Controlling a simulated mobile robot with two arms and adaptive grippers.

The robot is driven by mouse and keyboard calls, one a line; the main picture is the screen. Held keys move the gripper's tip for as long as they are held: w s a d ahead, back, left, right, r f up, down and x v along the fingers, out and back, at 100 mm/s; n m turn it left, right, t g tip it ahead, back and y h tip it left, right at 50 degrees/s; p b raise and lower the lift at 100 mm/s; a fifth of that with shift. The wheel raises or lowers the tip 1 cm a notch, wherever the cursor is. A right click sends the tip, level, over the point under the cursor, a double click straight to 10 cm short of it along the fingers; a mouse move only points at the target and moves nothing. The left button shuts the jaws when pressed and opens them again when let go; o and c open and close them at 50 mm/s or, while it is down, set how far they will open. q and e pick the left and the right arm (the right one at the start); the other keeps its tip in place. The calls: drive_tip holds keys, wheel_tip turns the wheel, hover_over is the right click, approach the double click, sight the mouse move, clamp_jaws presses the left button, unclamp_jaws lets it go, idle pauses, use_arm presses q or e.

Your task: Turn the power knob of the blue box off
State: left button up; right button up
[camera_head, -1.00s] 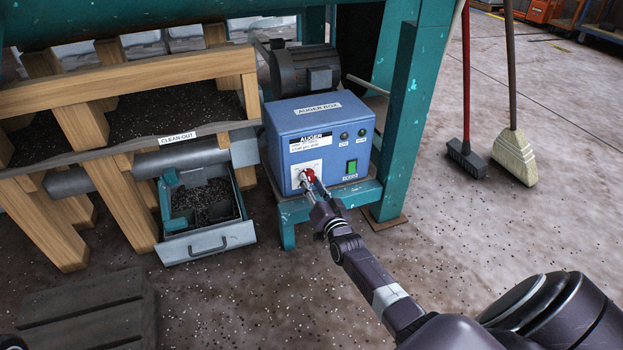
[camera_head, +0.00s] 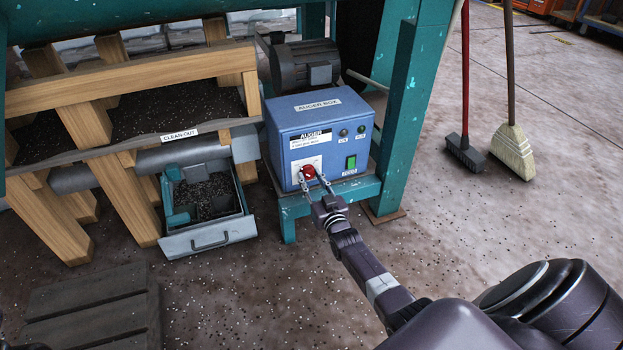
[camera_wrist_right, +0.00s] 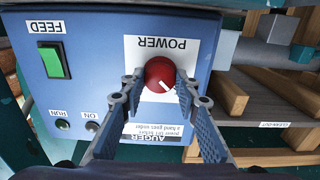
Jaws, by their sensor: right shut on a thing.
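The blue auger box (camera_head: 290,128) stands on a teal metal shelf. Its red power knob (camera_head: 309,172) is low on the front face, on a white plate. In the right wrist view, which shows the box upside down, the round red knob (camera_wrist_right: 160,72) has a white mark toward the lower right of the picture. My right gripper (camera_head: 316,181) is at the box front, one finger on each side of the knob. Its fingers (camera_wrist_right: 160,84) also show in the wrist view, shut on the knob. My left gripper is not in view.
A green feed switch (camera_head: 351,163) and two small lamps are right of the knob. An open grey clean-out drawer (camera_head: 208,237) juts out at the left. A teal post (camera_head: 407,120) stands right of the box.

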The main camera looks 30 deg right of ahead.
idle(0.3)
drive_tip(key=o, duration=1.2)
drive_tip(key=shift+c, duration=0.2)
drive_tip(key=v, duration=1.2)
